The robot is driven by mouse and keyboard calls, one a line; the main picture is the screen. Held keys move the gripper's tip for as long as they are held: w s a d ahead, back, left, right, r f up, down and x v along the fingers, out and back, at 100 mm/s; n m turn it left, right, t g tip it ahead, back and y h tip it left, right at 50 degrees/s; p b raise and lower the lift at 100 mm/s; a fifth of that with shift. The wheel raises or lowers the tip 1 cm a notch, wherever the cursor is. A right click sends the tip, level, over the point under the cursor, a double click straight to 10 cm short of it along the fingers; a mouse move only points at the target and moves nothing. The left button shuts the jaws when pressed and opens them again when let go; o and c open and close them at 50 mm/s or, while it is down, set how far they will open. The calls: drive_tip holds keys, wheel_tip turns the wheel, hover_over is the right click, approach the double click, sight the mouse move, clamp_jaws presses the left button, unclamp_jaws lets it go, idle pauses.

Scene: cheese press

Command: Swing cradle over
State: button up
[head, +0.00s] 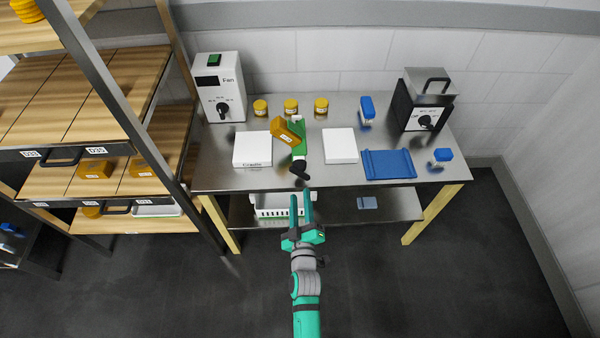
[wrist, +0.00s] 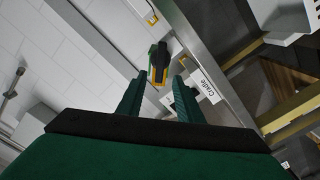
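The cradle (head: 299,149) is a green holder with a black handle (head: 300,169) at its near end. It stands on the steel table between two white plates. A yellow-orange block (head: 285,131) lies tilted at its upper left; whether it rests in the cradle is hard to tell. My gripper (head: 300,194) is open and empty, just short of the table's front edge and apart from the handle. In the wrist view, the black handle (wrist: 160,58) shows beyond and between my open fingers (wrist: 159,80).
Several yellow pieces (head: 291,105) stand at the back of the steel table (head: 225,178). A blue mat (head: 388,164) lies right. A wooden shelf (head: 100,80) stands left. Floor in front is clear.

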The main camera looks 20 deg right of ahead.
sight(299, 175)
drive_tip(key=shift+n, duration=0.3)
drive_tip(key=x, duration=0.9)
drive_tip(key=shift+w, duration=0.1)
drive_tip(key=shift+w+d, duration=0.1)
drive_tip(key=shift+w, duration=0.6)
drive_tip(key=shift+d, duration=0.1)
clamp_jaws()
